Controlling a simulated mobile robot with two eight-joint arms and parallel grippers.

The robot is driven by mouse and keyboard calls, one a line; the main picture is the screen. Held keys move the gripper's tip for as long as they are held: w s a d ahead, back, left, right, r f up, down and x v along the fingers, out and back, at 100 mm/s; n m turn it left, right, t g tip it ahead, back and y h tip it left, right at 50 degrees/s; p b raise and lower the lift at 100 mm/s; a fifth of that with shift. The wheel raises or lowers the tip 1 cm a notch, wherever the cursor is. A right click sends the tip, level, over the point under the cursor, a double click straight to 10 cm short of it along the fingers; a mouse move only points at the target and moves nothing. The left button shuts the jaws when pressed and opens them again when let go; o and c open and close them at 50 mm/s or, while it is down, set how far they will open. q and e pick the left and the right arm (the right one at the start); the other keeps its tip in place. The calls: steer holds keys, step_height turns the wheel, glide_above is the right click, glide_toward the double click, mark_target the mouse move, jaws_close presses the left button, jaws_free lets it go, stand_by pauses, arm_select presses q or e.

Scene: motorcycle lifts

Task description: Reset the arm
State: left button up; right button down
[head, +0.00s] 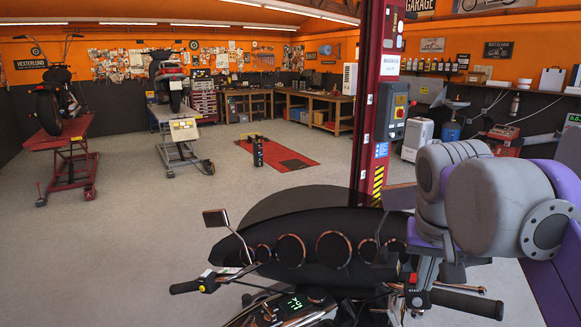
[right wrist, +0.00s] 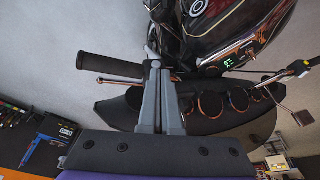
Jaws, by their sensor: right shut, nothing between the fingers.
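My right gripper (head: 424,278) reaches down over the right handlebar of a dark motorcycle (head: 335,250). In the right wrist view its two grey fingers (right wrist: 157,66) are together and empty. Their tips overlap the handlebar, at the inner end of the black right grip (head: 468,302); this grip also shows in the right wrist view (right wrist: 108,65). I cannot tell whether they touch. A switch housing with a red button (head: 412,278) sits close beside the fingers in the head view. My left gripper is not in view.
A red lift post (head: 376,100) with a control box stands behind the motorcycle. The left grip (head: 185,287) and left mirror (head: 215,218) stick out leftward. Two lifts with motorcycles, a red lift (head: 62,165) and a grey lift (head: 181,135), stand farther back. Open floor (head: 130,230) lies left.

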steer(key=s+a+f+n+t, duration=0.1)
steer(key=s+f, duration=0.2)
steer(key=f, duration=0.7)
steer(key=s+a+f+n+t+y, duration=0.1)
steer(key=s+f, duration=0.3)
steer(key=f, duration=0.6)
steer(key=s+a+f+n+t, duration=0.1)
steer(key=s+a+f+n, duration=0.1)
steer(key=f, duration=0.9)
steer(key=shift+s+a+y, duration=0.35)
steer(key=shift+s+y, duration=0.05)
steer(key=shift+s, duration=0.5)
steer(key=c, duration=1.6)
jaws_free()
